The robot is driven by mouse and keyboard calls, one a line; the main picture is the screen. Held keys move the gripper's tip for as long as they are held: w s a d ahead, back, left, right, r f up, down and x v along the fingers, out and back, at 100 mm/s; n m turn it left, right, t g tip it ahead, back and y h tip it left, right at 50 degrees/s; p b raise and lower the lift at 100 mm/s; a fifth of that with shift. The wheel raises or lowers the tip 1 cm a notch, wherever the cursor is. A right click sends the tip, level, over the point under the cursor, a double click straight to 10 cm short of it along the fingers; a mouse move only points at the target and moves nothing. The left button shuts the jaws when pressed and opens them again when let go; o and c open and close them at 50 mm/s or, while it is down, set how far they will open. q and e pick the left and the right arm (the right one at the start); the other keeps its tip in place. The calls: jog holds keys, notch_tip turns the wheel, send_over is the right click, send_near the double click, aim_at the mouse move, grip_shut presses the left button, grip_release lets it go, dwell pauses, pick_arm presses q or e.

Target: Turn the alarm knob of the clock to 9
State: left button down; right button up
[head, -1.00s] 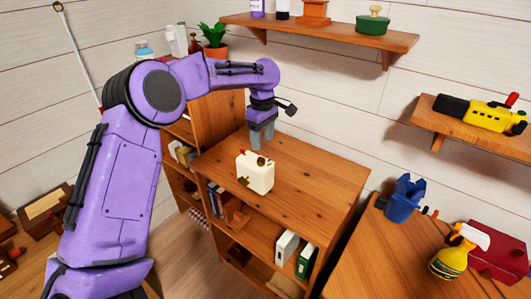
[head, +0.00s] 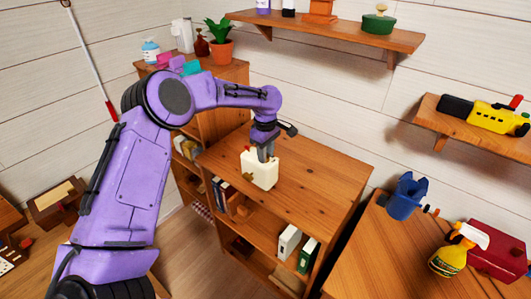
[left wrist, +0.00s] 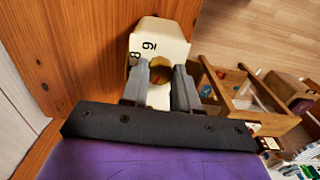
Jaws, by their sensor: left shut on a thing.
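The cream, boxy clock (head: 259,175) stands on top of the wooden bookcase, with a red part at its upper left and a brass part low on its front. The left wrist view shows the clock's cream face (left wrist: 160,34) with the figures 8 and 9. A round brass-coloured knob (left wrist: 159,74) sits below the figures. My left gripper (head: 266,155) reaches down onto the clock from above. Its two grey fingers (left wrist: 160,88) are on either side of the knob, shut on it. The fingers partly hide the knob, and I cannot tell its setting.
The bookcase top (head: 310,185) is clear around the clock. Wall shelves hang above and at right. A wooden desk (head: 365,260) at lower right holds a blue item (head: 407,197) and a yellow spray bottle (head: 450,255). A potted plant (head: 220,45) stands behind my arm.

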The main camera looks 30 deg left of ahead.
pick_arm(q)
jog(key=shift+m, duration=0.3)
jog(key=m, duration=1.2)
jog(key=shift+m, duration=0.4)
jog(key=m, duration=0.7)
jog(key=shift+s+f, duration=0.1)
jog(key=m, duration=0.6)
jog(key=c, duration=0.8)
grip_release()
